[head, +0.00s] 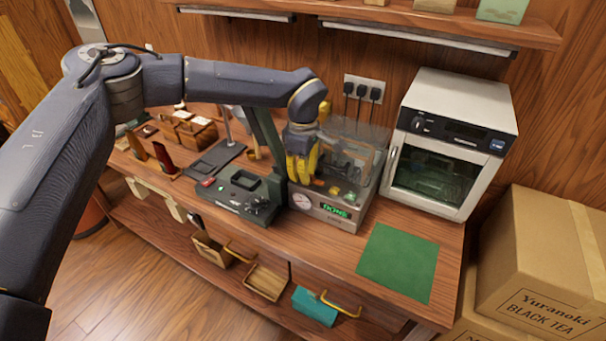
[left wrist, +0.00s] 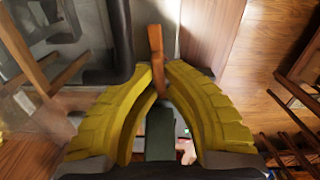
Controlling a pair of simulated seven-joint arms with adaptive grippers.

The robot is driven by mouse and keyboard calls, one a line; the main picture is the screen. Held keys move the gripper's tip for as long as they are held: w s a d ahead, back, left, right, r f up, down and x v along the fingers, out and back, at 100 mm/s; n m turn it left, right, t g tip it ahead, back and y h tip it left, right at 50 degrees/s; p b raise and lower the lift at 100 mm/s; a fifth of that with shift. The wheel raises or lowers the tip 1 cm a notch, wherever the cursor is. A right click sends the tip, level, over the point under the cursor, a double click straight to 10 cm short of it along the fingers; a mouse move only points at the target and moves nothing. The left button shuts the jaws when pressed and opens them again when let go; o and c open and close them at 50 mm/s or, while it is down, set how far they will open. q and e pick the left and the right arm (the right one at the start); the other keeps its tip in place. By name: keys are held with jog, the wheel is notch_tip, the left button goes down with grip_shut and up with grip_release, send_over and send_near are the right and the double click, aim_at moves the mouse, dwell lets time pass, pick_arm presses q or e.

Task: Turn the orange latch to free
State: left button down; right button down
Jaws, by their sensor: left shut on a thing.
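My left gripper (head: 301,165) has yellow ribbed fingers and is at the front left of the machine with the clear cover (head: 352,150). In the left wrist view, the fingertips (left wrist: 157,72) are shut on the orange latch (left wrist: 156,45), a thin bar that sticks out beyond them. In the head view the fingers hide most or all of the latch. The machine's front has a round gauge (head: 301,201) and a lit green display (head: 336,210) that seems to read DONE. My right gripper is not in view.
A dark green device (head: 238,194) stands close to the machine's left. A white oven (head: 450,140) stands to its right. A bare green mat (head: 398,262) lies at the front right. Below are open drawers or bins (head: 267,281). Cardboard boxes (head: 545,265) stand at the right.

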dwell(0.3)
pick_arm(q)
jog(key=c, duration=1.5)
grip_release()
notch_tip(320, 180, up, 12)
jog(key=shift+o, duration=0.3)
